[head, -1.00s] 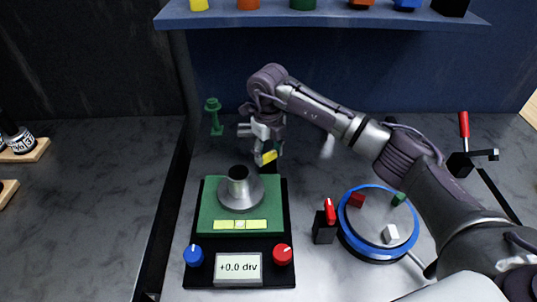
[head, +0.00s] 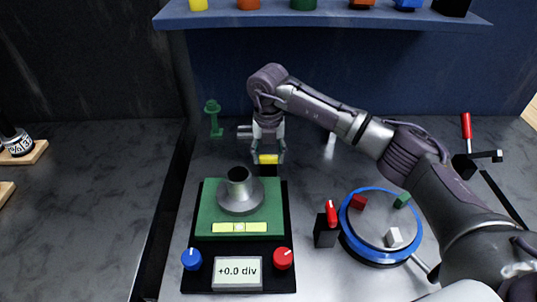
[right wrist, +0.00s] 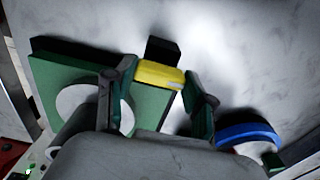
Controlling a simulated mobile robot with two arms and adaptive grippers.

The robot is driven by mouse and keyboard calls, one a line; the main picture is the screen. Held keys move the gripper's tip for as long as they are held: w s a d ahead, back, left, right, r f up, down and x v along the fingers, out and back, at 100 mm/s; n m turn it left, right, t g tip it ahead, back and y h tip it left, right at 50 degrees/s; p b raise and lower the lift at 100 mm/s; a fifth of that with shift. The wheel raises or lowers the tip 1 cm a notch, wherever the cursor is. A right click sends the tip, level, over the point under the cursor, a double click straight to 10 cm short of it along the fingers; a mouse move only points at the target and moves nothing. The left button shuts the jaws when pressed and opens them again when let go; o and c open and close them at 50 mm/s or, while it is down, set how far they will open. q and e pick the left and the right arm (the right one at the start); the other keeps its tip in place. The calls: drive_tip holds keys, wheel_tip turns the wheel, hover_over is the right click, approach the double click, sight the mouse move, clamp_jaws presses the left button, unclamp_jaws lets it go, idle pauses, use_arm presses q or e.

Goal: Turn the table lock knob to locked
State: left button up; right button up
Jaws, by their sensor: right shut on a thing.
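The yellow bar-shaped knob (head: 268,159), which I take for the table lock knob, sits on a black block behind the green tilting table (head: 208,212). It lies level, left to right, in the head view. My right gripper (head: 267,156) points down over it with a finger on each side and is shut on it. The right wrist view shows the yellow knob (right wrist: 160,75) between the two fingers of my right gripper (right wrist: 160,70). Any lock marking is not readable. My left gripper is not in view.
The table carries a grey flanged cone (head: 240,197) and a level vial (head: 240,228). In front are a blue knob (head: 191,259), a red knob (head: 283,258) and a display (head: 237,271) reading +0.0 div. A blue-rimmed turntable (head: 381,257) stands right; a shelf (head: 330,19) is above.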

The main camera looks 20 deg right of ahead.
sight(269, 156)
drive_tip(key=shift+w+r, duration=0.1)
idle(0.3)
drive_tip(key=o, duration=1.2)
drive_tip(key=shift+c, duration=0.2)
wheel_tip(269, 156, up, 12)
